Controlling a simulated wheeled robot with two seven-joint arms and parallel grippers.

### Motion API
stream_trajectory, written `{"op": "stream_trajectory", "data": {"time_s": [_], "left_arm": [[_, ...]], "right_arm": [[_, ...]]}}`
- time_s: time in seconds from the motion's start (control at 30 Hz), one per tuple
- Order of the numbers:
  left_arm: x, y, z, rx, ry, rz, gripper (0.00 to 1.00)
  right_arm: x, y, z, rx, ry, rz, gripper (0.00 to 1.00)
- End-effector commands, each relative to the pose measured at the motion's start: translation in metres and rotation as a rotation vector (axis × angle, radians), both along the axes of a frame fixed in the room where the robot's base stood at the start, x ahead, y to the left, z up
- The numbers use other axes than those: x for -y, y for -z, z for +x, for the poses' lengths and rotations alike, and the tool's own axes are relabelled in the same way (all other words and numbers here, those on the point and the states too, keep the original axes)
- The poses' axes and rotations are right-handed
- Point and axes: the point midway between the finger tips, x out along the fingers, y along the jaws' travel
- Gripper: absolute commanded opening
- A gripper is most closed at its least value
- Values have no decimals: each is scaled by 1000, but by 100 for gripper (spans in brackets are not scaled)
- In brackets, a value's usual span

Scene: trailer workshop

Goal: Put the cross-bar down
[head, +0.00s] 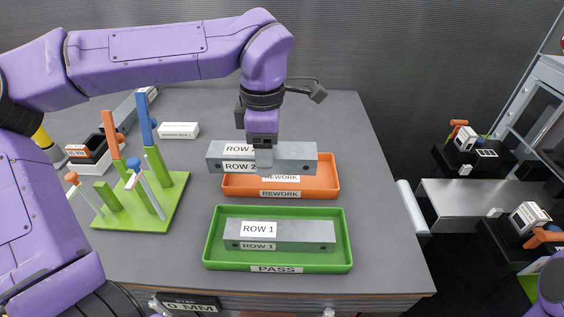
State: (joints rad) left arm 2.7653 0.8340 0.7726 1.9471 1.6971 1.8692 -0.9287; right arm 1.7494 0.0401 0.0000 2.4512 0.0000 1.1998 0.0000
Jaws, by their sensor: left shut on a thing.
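My left gripper (263,158) points down and is shut on a grey metal cross-bar (295,158) labelled ROW 2. The bar is level, above or at the back part of the orange REWORK tray (328,189); I cannot tell whether it touches the tray. A second grey cross-bar (310,233), labelled ROW 1, lies in the green PASS tray (340,264) in front. My right gripper is not in view.
A green stand (130,217) with orange and blue upright posts is at the left of the table (372,200). A small white box (178,130) and a black box (90,152) stand behind it. Shelving with boxes is at the right, beyond the table edge.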

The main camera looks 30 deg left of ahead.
Motion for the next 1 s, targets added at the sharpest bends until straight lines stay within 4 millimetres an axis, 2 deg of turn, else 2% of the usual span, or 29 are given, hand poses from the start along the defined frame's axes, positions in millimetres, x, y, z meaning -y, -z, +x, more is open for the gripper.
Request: {"op": "stream_trajectory", "data": {"time_s": [0.1, 0.23, 0.53, 0.7, 1.0], "left_arm": [[-1, 14, 26, -8, -2, 2, 24], [-2, 37, 44, -5, -1, 1, 24], [-2, 69, 70, -5, 0, 2, 24], [-3, 96, 70, -2, 0, 0, 24], [-2, 100, 70, -2, 0, -1, 24]], "right_arm": [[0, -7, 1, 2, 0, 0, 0], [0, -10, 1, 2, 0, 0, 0], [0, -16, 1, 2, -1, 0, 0], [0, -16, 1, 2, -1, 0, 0], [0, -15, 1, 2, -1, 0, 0]]}}
